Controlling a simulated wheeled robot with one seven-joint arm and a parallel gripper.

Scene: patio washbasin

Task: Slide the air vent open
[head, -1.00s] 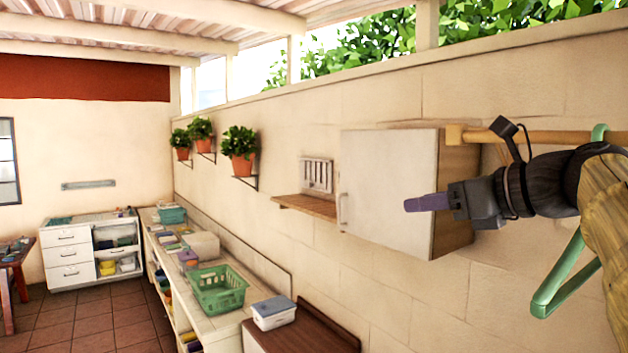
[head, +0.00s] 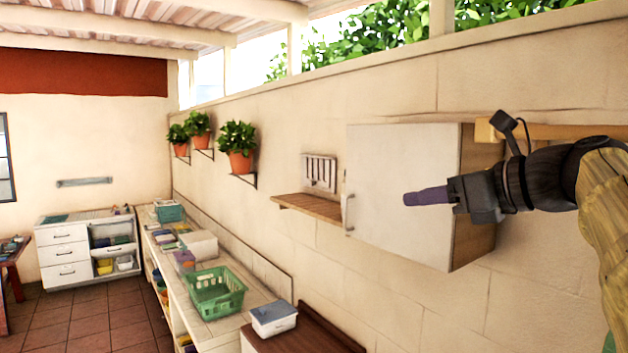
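A white slatted panel that looks like the air vent (head: 319,172) is on the right-hand wall, above a small wooden shelf. Dark upright slots show between its slats; the shelf's back edge meets its lower part. My gripper (head: 410,198), with purple fingers, points left in front of the white wall cabinet (head: 388,165), to the right of the vent and well apart from it. The fingers overlap in this side view, so I cannot tell whether they are open or shut. Nothing visible is held.
The cabinet, with a handle on its left edge, stands out between my gripper and the vent. The wooden shelf (head: 308,207) juts out below the vent. A counter below holds a green basket (head: 216,293) and a lidded box (head: 273,318).

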